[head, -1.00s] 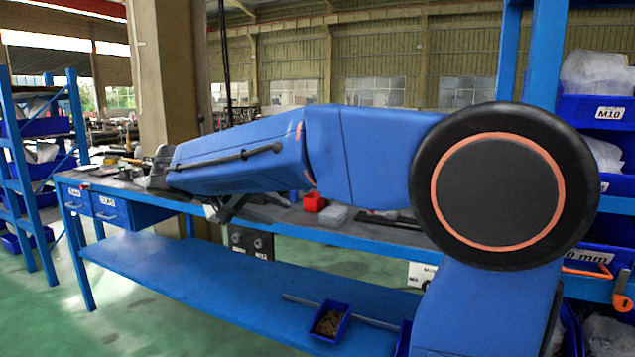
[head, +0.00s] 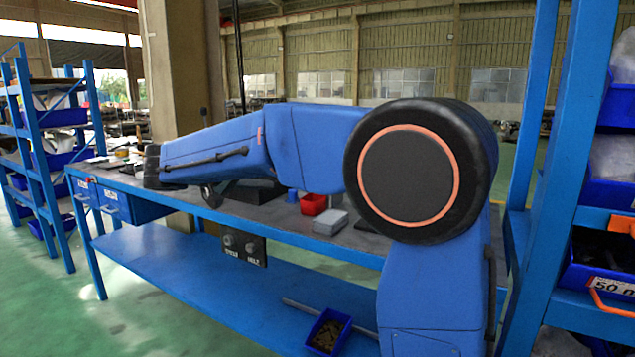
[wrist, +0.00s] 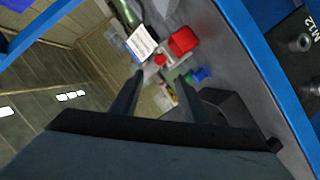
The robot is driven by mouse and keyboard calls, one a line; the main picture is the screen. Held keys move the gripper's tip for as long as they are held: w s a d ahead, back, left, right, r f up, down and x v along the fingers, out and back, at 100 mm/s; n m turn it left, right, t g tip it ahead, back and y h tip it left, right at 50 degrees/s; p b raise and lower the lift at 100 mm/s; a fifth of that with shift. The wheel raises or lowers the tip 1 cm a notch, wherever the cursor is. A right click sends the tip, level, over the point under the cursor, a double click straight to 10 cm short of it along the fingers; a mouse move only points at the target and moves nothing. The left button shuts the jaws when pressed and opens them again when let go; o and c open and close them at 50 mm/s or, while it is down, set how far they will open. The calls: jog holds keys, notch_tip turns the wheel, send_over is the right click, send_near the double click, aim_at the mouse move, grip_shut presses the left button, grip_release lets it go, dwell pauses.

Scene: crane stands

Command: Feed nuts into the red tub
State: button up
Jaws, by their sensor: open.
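The red tub (head: 313,204) stands on the grey bench top, beside a light grey box (head: 330,222). In the wrist view a red tub (wrist: 183,41) lies beyond the fingertips, with small red, blue and green things near it. My gripper (wrist: 160,77) is open, with nothing seen between its two dark fingers. In the head view my blue arm hides part of the bench, and I cannot make out the fingers there. A small blue bin (head: 328,332) with brownish contents sits on the lower shelf; I cannot tell whether these are nuts.
The blue bench (head: 350,255) runs across the view, its lower shelf (head: 190,275) mostly clear. A dark panel with round knobs (head: 243,247) hangs below the front edge. A blue rack with bins (head: 600,185) stands close on the right, another rack (head: 45,150) at left.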

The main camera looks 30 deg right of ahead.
jog(key=x, duration=1.6)
jog(key=shift+c, duration=0.5)
